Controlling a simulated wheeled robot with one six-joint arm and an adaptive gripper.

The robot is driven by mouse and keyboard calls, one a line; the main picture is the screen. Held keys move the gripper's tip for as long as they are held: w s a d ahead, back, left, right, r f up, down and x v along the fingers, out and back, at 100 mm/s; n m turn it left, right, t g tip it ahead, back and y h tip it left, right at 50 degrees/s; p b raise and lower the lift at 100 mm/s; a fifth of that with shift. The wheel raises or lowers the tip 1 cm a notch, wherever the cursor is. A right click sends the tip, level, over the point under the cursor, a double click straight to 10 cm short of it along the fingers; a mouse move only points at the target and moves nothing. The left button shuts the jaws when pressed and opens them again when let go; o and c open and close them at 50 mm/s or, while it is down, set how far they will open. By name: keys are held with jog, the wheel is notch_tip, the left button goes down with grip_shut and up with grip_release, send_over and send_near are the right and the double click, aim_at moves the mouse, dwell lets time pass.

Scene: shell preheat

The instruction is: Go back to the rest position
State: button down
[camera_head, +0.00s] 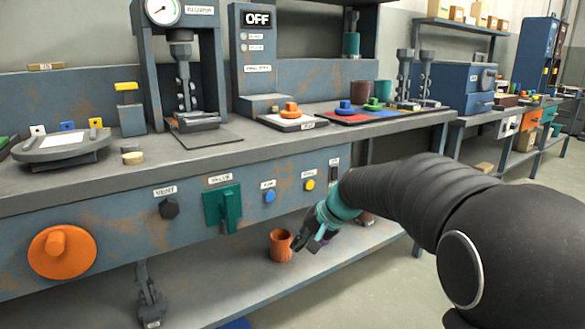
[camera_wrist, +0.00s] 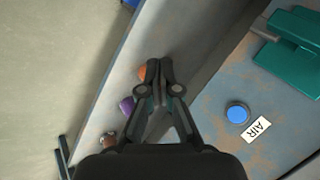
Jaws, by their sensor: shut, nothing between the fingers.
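My gripper (camera_head: 303,241) is shut and empty in front of the lower part of the workbench. In the head view my arm reaches in from the right, with the gripper pointing down and left near an orange-brown cup (camera_head: 281,246) on the lower shelf. In the wrist view the fingertips (camera_wrist: 165,68) are together, with a small part of the orange cup (camera_wrist: 142,73) showing just left of them. A blue button (camera_wrist: 237,112) with a label reading AIR and a teal valve handle (camera_wrist: 290,50) lie to their right.
The bench front carries an orange knob (camera_head: 62,252), a dark knob (camera_head: 169,208), the teal handle (camera_head: 222,209), the blue button (camera_head: 269,197) and a yellow button (camera_head: 309,185). A gauge press (camera_head: 180,60) and display reading OFF (camera_head: 257,18) stand above. Floor (camera_head: 375,290) at the front is clear.

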jog(key=s+d+r+n+h+p, duration=0.1)
jog(key=s+d, duration=0.4)
jog(key=s, duration=0.5)
jog(key=s+d+r+n+t+h+p, duration=0.1)
jog(key=s+d+r+h+p, duration=0.2)
jog(key=s, duration=0.8)
jog(key=s+d+r+n+h+p, duration=0.1)
jog(key=s+d+r+h+p, duration=0.1)
jog(key=s+d, duration=0.5)
jog(key=s+r+p, duration=0.1)
jog(key=s+r, duration=0.1)
jog(key=s, duration=0.1)
jog(key=shift+s+t+p, duration=0.2)
jog(key=shift+t+p, duration=0.15)
jog(key=shift+t, duration=0.05)
jog(key=c, duration=1.9)
grip_release()
jog(key=shift+r, duration=0.1)
